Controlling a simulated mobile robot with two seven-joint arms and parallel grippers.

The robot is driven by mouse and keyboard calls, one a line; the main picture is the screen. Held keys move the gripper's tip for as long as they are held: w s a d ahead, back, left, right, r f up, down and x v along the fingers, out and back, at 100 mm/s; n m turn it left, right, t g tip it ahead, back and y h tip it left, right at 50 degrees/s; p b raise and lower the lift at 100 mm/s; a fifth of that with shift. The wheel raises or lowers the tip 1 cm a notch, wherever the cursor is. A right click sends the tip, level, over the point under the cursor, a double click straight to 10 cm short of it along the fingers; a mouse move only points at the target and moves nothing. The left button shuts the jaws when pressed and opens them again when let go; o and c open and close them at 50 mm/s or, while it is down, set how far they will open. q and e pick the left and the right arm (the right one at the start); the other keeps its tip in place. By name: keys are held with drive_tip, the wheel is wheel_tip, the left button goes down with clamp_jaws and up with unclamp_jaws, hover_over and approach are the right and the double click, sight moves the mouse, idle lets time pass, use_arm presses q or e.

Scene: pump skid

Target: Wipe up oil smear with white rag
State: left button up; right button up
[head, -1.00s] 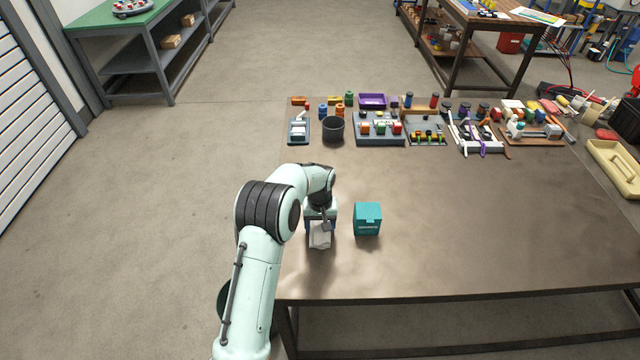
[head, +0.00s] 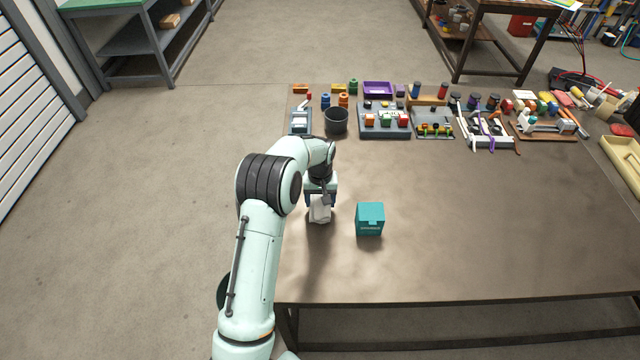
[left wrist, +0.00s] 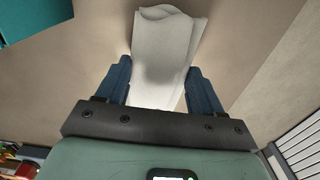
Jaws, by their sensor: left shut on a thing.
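The white rag (head: 320,210) is held in my left gripper (head: 320,200), near the table's left side. In the left wrist view the rag (left wrist: 167,50) sits between the two blue fingers and sticks out beyond them. The rag appears to be above the table; its exact height is unclear. No oil smear can be told for sure: the brown tabletop (head: 480,215) has mottled dark patches, and a dark streak below the gripper looks like shadow. My right gripper is not in view.
A teal box (head: 369,220) stands just right of the rag and also shows in the left wrist view (left wrist: 22,18). A black cup (head: 336,121) and several trays of parts line the table's far edge. The middle and right of the tabletop are clear.

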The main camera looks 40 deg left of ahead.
use_arm(q)
drive_tip(key=shift+s+d+r+p, duration=0.1)
drive_tip(key=shift+d+r+p, duration=0.05)
drive_tip(key=shift+r, duration=0.45)
drive_tip(key=shift+s+d+r+p, duration=0.1)
drive_tip(key=shift+d+r+p, duration=0.05)
drive_tip(key=shift+r, duration=0.4)
drive_tip(key=shift+w+a+r+p, duration=0.1)
drive_tip(key=shift+w+r+p, duration=0.15)
drive_tip(key=shift+r, duration=0.4)
drive_tip(key=shift+s+r, duration=0.15)
drive_tip(key=shift+r, duration=1.05)
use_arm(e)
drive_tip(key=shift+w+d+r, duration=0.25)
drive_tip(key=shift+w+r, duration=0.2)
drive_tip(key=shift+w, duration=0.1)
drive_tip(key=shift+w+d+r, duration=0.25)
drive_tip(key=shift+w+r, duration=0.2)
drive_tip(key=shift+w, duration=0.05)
